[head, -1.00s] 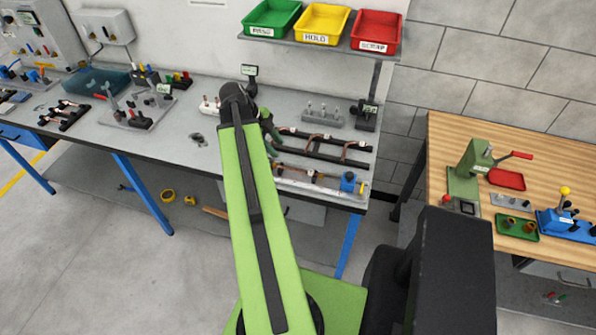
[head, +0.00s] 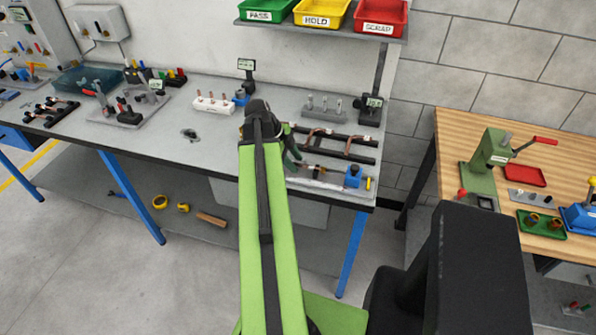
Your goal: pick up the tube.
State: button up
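Bent copper tubes (head: 312,136) lie across a black two-rail rack on the grey workbench (head: 215,165); another bent tube (head: 349,148) is on its right part. In front of the rack is a long low fixture (head: 325,184) with a blue block at its right end. A thin brownish piece shows along it, too small to identify. My gripper (head: 291,158) is a dark green shape just right of my green arm's end, over the left part of the rack and fixture. My arm hides part of it, and I cannot see its fingertips or anything between them.
Green, yellow and red bins (head: 324,13) sit on a shelf above the bench. Small stands (head: 370,108) and a peg block (head: 323,107) stand behind the rack. A wooden bench (head: 470,130) is at the right. The bench left of my arm has free room.

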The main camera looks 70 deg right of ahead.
grip_shut()
dwell(0.4)
jog(key=shift+r+p, duration=0.15)
jog(key=shift+p, duration=0.15)
